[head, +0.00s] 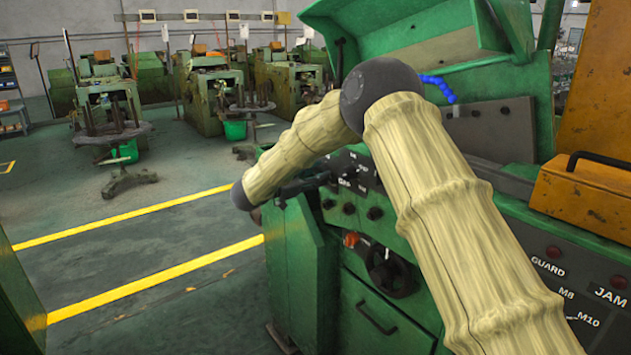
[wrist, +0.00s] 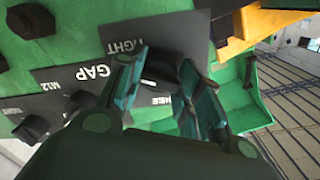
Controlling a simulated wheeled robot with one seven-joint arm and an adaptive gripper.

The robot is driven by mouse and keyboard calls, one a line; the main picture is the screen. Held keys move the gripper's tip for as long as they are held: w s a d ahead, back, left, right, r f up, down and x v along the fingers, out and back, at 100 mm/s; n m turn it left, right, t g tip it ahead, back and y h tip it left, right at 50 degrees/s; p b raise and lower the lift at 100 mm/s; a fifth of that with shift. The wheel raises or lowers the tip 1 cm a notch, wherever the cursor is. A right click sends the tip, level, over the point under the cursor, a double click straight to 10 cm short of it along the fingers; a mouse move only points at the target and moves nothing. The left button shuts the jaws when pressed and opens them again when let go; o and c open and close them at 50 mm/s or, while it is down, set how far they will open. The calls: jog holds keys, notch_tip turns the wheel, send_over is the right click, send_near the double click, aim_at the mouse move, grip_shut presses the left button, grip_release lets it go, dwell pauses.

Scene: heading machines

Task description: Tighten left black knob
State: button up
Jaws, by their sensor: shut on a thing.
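The green machine's black control panel carries the labels GAP and TIGHT in the wrist view. A black knob (wrist: 160,66) below the TIGHT label sits between the fingers of my gripper (wrist: 164,78). The gripper is shut on this knob, and the fingers hide part of it. In the head view my gripper (head: 304,184) reaches the panel from the left. The held knob cannot be made out there. Another black knob (wrist: 78,102) is to the left of the fingers in the wrist view.
Black knobs (head: 375,213) and a handwheel (head: 390,271) are on the green front below the panel. A yellow-orange cover (head: 590,200) is at the right. My arm crosses in front of the machine. Open floor (head: 140,240) with yellow lines lies to the left.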

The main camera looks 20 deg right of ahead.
jog(key=shift+m, duration=0.4)
jog(key=o, duration=1)
jog(key=shift+o, duration=0.2)
jog(key=v, duration=1.2)
